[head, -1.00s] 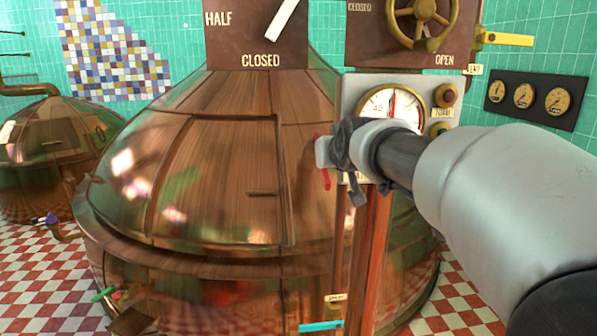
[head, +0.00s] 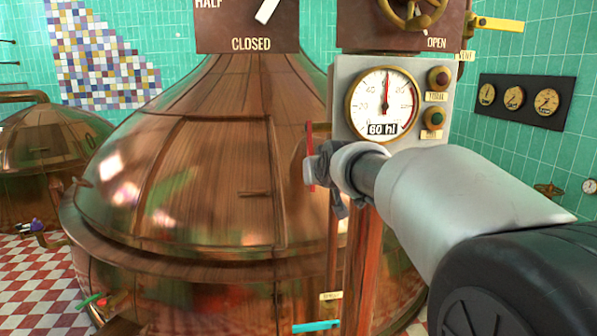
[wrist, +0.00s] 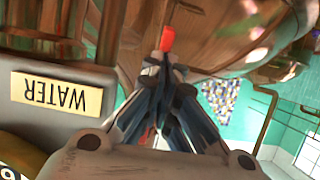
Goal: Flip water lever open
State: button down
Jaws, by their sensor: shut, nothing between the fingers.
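The red water lever (head: 310,152) stands roughly upright at the left side of the grey gauge box (head: 345,72) in the head view. My gripper (head: 318,165) is in front of its lower half, so part of the lever is hidden. In the wrist view the closed fingertips (wrist: 160,62) sit just below the red lever end (wrist: 168,38). A sliver of red also shows between the finger links. The fingers hold nothing; I cannot tell whether they touch the lever. The WATER label (wrist: 48,93) appears upside down at left in the wrist view.
A large copper kettle (head: 180,165) fills the left, close behind my gripper. The box carries a round gauge (head: 383,95) and two buttons. A yellow lever (head: 497,23) is at upper right and a blue lever (head: 316,327) low down. A reddish post (head: 362,280) stands below the box.

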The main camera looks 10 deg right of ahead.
jog(key=shift+w+f, duration=0.5)
jog(key=shift+w, duration=0.1)
dwell(0.4)
